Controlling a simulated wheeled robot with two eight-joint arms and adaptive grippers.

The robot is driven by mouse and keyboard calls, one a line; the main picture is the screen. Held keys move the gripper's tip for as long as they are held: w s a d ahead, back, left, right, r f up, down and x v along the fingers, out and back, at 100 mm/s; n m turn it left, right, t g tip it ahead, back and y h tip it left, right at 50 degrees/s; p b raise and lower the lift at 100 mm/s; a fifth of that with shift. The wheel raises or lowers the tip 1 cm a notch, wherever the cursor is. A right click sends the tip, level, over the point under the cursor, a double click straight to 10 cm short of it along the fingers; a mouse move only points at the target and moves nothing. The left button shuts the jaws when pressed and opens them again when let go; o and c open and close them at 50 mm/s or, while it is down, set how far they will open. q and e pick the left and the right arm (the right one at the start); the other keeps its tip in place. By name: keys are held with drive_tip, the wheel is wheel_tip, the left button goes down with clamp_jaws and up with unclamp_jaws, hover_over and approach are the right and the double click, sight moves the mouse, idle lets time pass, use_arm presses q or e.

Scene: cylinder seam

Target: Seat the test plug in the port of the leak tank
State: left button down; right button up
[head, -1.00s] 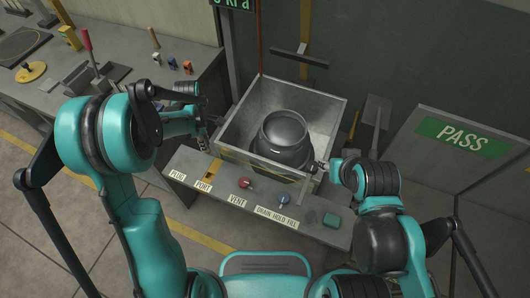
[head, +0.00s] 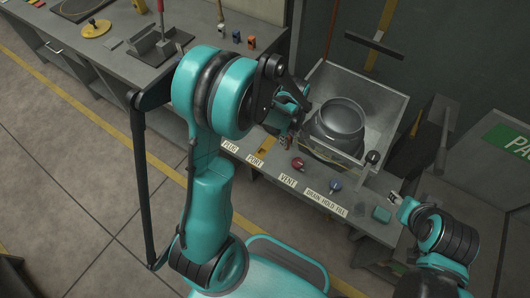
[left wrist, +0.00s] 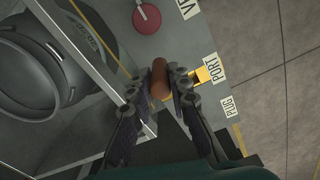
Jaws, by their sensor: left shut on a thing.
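The leak tank (head: 388,95) is a grey open box with a dark round vessel (head: 342,122) inside. The vessel also shows in the left wrist view (left wrist: 40,75). My left gripper (head: 286,141) is at the tank's front left corner, over the ledge. In the left wrist view, its fingers (left wrist: 163,85) are shut on a brown rounded piece, seemingly the test plug (left wrist: 160,73). A yellow patch (left wrist: 204,75) lies beside the PORT label (left wrist: 213,66); the port opening itself is not clear. My right gripper (head: 394,197) is near the ledge's right end; its jaws are too small to read.
A workbench (head: 110,65) with tools stands at the left.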

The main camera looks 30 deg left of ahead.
use_arm(q)
drive_tip(key=b, duration=0.3)
hover_over(262, 148)
drive_tip(key=s, duration=0.1)
wheel_tip(262, 148, down, 6)
drive_tip(key=f+b, duration=0.1)
drive_tip(key=f, duration=0.1)
drive_tip(key=f+b, duration=0.1)
drive_tip(key=f, duration=0.1)
drive_tip(key=shift+s+d, duration=0.2)
drive_tip(key=shift+d, duration=0.2)
drive_tip(key=shift+r, duration=0.1)
drive_tip(key=c, duration=1.9)
unclamp_jaws()
drive_tip(key=shift+f+b, duration=0.2)
drive_tip(key=shift+b, duration=0.1)
drive_tip(key=o, duration=0.5)
drive_tip(key=shift+c, duration=0.2)
drive_tip(key=shift+r, duration=0.15)
